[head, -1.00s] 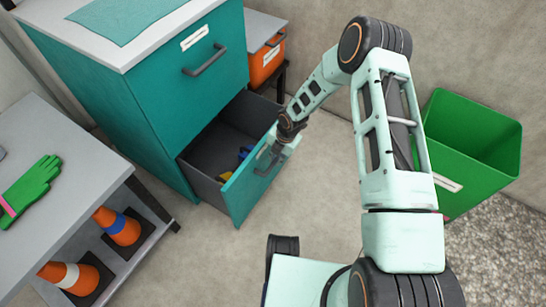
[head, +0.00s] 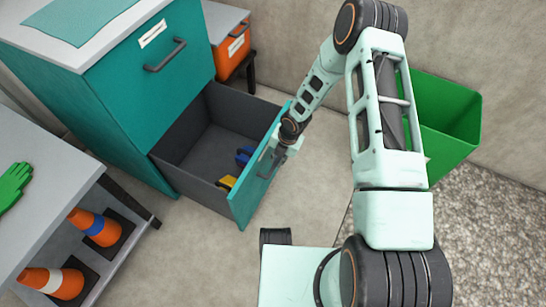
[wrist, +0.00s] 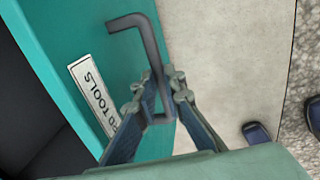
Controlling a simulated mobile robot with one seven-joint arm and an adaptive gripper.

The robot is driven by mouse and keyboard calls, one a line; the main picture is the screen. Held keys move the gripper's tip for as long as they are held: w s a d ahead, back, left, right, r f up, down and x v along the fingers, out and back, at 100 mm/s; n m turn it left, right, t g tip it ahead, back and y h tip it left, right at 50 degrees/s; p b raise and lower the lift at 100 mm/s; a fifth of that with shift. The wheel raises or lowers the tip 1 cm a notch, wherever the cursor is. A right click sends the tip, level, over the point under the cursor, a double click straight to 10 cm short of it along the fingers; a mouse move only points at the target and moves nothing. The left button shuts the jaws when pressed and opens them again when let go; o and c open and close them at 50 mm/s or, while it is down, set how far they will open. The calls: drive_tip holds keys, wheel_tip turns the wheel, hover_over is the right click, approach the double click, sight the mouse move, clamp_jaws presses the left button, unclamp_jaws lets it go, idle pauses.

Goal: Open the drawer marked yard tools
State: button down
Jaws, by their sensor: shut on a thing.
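The yard tools drawer (head: 250,203) is the lower drawer of the teal cabinet, and it is pulled well out. Its grey inside shows, with a blue thing (head: 244,156) and a yellow thing (head: 228,182) in it. In the wrist view its white label (wrist: 95,95) reads "TOOLS" with the first word partly hidden by a finger. My gripper (head: 277,152) is at the drawer's front face. In the wrist view my gripper (wrist: 158,101) is shut on the dark bar handle (wrist: 148,45), near its lower end.
The upper drawer (head: 150,85) is shut. A grey bench (head: 50,165) with traffic cones (head: 95,227) on its lower shelf stands at the left. A green bin (head: 440,120) is at the right. An orange box (head: 230,50) stands behind. Floor before the drawer is clear.

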drive_tip(key=shift+s+d, duration=0.1)
idle(0.3)
drive_tip(key=c, duration=2)
unclamp_jaws()
drive_tip(key=r, duration=0.4)
drive_tip(key=d+r, duration=0.1)
drive_tip(key=r, duration=0.3)
drive_tip(key=s+d+r, duration=0.1)
drive_tip(key=r, duration=0.2)
drive_tip(key=shift+d+r, duration=0.1)
drive_tip(key=shift+r, duration=0.3)
drive_tip(key=shift+w, duration=0.1)
